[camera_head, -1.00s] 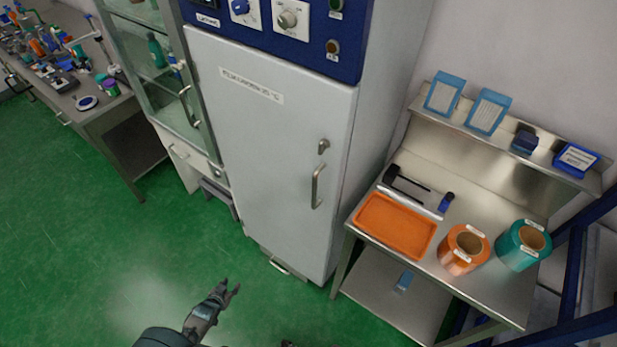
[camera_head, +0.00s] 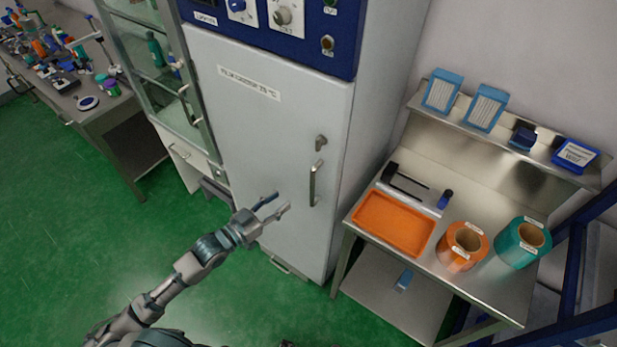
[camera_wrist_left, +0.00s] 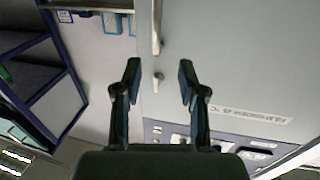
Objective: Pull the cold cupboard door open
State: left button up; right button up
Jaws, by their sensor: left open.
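The cold cupboard door (camera_head: 262,150) is a tall pale grey panel under a blue control panel, and it looks shut. Its vertical bar handle (camera_head: 314,183) is near the door's right edge, below a small lock (camera_head: 320,143). My left gripper (camera_head: 277,204) is open and empty in front of the door, left of the handle and apart from it. In the left wrist view, upside down, the handle (camera_wrist_left: 156,28) lies beyond the open fingers (camera_wrist_left: 158,72), between their lines, with the lock (camera_wrist_left: 158,80) closer in. My right gripper is not in view.
A steel bench (camera_head: 460,290) stands right of the cupboard with an orange tray (camera_head: 393,224), an orange roll (camera_head: 462,247) and a teal roll (camera_head: 522,243). A glass cabinet (camera_head: 165,85) stands on the left. Green floor (camera_head: 60,230) is clear at front left.

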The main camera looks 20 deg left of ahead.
aim_at(311, 181)
pick_arm(q)
jog(key=x, duration=0.4)
jog(key=d+x, duration=0.1)
jog(key=x, duration=0.2)
jog(key=shift+s+r+p, duration=0.3)
jog(key=shift+s+p, duration=0.05)
jog(key=shift+p, duration=0.05)
jog(key=x, duration=0.4)
jog(key=shift+w+f, duration=0.1)
jog(key=shift+w, duration=0.25)
jog(key=shift+w+f+p, duration=0.15)
jog(key=shift+w+p, duration=0.2)
jog(key=shift+w, duration=0.3)
jog(key=shift+d, duration=0.2)
jog(key=shift+c, duration=0.3)
jog(key=shift+d, duration=0.25)
grip_shut()
jog(key=shift+s+a, duration=0.1)
jog(key=shift+a, duration=0.1)
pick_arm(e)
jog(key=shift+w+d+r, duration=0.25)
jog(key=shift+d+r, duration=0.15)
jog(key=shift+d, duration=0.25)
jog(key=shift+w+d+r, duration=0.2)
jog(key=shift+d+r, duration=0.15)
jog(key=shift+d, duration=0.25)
